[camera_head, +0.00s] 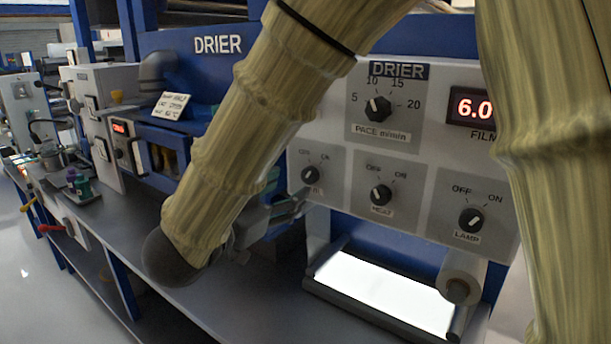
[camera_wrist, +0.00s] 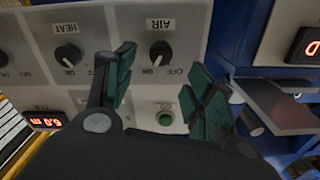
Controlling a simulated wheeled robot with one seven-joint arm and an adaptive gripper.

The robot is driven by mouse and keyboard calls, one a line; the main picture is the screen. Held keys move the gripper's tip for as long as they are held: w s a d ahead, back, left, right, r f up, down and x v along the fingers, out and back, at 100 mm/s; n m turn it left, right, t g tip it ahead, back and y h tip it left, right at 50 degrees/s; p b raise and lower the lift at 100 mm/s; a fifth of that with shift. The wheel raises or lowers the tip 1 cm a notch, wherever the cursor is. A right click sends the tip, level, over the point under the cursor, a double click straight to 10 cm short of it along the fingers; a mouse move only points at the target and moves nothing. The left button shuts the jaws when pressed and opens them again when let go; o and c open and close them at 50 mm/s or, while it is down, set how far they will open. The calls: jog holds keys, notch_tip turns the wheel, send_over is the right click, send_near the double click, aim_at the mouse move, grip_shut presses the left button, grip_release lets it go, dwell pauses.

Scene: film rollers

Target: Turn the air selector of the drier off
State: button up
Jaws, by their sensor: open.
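The drier's air selector (camera_wrist: 160,52) is a small round black knob on a grey plate, upside down in the wrist view under the label AIR. Its white mark appears to point to the ON side. In the head view it is the leftmost small knob (camera_head: 310,174), its label partly covered. My gripper (camera_wrist: 160,68) is open, with green-padded fingers spread to either side below the knob in the wrist view. It holds nothing and appears apart from the knob. In the head view, my arm hides most of the gripper.
The heat knob (camera_wrist: 68,55) sits beside the air plate, and the lamp knob (camera_head: 471,220) is farther right in the head view. A green button (camera_wrist: 165,118) shows between my fingers. A bright light panel (camera_head: 385,290) lies below the drier panel. A blue drier housing (camera_head: 190,70) stands left.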

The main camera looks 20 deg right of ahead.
aim_at(307, 177)
jog(key=p+x, duration=0.1)
jog(key=x, duration=0.6)
jog(key=shift+w+d, duration=0.3)
